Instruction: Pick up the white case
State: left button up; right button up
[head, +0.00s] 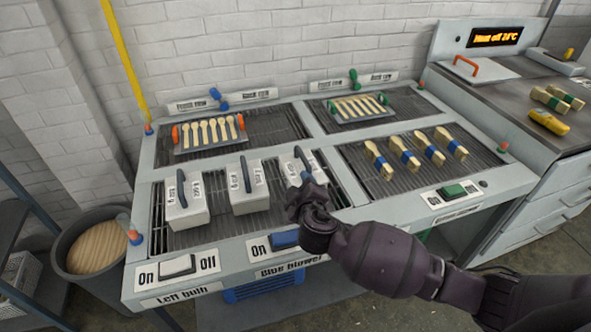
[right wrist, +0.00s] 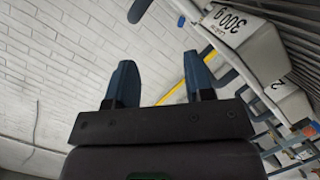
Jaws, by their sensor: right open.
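Three white cases with dark bar handles stand in a row on the front-left grate in the head view: a left one (head: 187,212), a middle one (head: 249,197) and a right one (head: 302,160). My right gripper (head: 306,182) is at the right case and hides part of its front; I cannot tell whether they touch. In the right wrist view its two blue fingers (right wrist: 160,84) are apart with nothing between them. A white case marked 300 g (right wrist: 238,38) shows there at upper right, beside the fingers, with another case (right wrist: 285,97) below it. My left gripper is out of view.
Spoons lie in a rack (head: 208,132) with orange ends and another (head: 358,107) with green ends behind. Switches (head: 178,265) line the front edge. A bin (head: 98,247) stands at left.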

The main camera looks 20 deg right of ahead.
aim_at(302, 159)
jog(key=shift+m+h, duration=0.8)
jog(key=shift+m, duration=0.1)
jog(key=w+d, duration=0.1)
jog(key=w, duration=0.2)
jog(key=w+d, duration=0.1)
jog(key=w, duration=0.1)
jog(key=shift+d+f, duration=0.3)
jog(key=shift+r+x, duration=0.25)
jog(key=shift+x, duration=1.15)
jog(key=shift+r+x, duration=0.2)
jog(key=shift+x, duration=1.15)
jog(key=shift+w, duration=0.1)
jog(key=shift+c, duration=0.4)
grip_shut()
jog(key=shift+r, duration=0.1)
